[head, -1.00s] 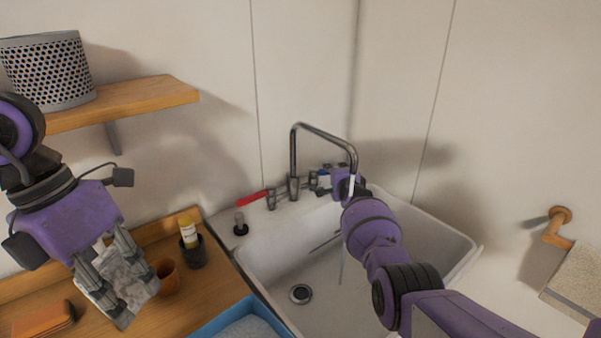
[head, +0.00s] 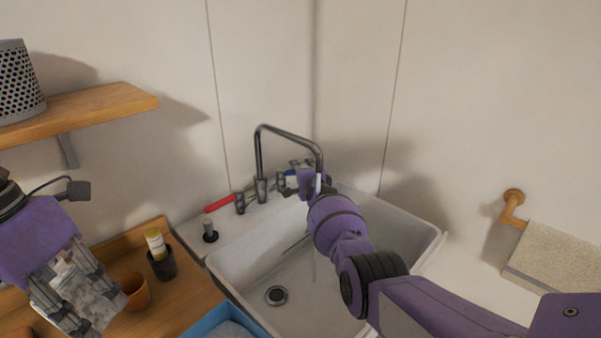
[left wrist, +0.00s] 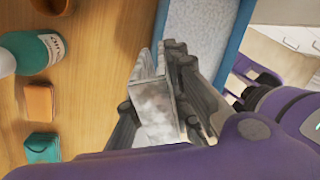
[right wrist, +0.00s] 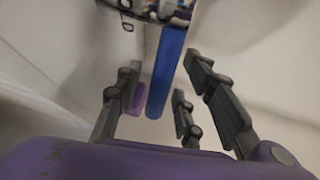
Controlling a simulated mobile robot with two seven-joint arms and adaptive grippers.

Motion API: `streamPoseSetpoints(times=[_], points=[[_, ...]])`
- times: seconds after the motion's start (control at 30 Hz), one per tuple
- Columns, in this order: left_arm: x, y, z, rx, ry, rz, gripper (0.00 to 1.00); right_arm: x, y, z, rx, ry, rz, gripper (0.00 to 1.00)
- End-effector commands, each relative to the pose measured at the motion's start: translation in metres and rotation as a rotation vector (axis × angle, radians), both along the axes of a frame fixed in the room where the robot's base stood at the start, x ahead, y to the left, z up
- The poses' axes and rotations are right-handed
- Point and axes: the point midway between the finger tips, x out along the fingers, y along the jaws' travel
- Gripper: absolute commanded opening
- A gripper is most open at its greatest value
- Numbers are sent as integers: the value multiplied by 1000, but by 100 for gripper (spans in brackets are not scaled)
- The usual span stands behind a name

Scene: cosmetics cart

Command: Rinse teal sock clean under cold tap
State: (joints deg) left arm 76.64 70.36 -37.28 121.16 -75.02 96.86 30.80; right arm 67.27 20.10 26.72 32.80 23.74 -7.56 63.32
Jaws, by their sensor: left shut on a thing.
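My left gripper (head: 68,312) is shut on a flat grey-white mottled piece (left wrist: 155,102), held over the wooden counter in the head view. I cannot tell if this is the sock; no teal shows on it. My right gripper (head: 308,184) is at the tap (head: 284,130), behind the spout's end. In the right wrist view, its fingers (right wrist: 160,85) stand apart, with the blue tap handle (right wrist: 168,65) between them. A thin pale line (head: 315,255) below the spout looks like running water. Fingertip contact with the handle is unclear.
The white sink (head: 405,250) has a dark drain. A red tap handle (head: 219,203) is left of the spout. A blue tray (head: 212,322), orange cup (head: 135,290), bottle in a dark holder (head: 162,262) and teal block (left wrist: 43,148) are nearby. A towel (head: 555,255) hangs right.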

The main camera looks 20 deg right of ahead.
Motion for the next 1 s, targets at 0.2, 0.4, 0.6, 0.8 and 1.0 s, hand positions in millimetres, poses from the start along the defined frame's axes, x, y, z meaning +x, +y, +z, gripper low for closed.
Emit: streamPoseSetpoints(times=[0.2,0.4,0.6,0.8,1.0], points=[[0,0,0,0,0,0,0,0,1,1,1,-1,1,35],[0,0,0,0,0,0,0,-6,8,3,3,-6,9,35],[0,0,0,0,0,0,0,-26,7,6,3,-5,1,35],[0,0,0,0,0,0,0,-51,10,11,1,-2,0,35],[0,0,0,0,0,0,0,-79,14,18,1,-1,-1,35]])
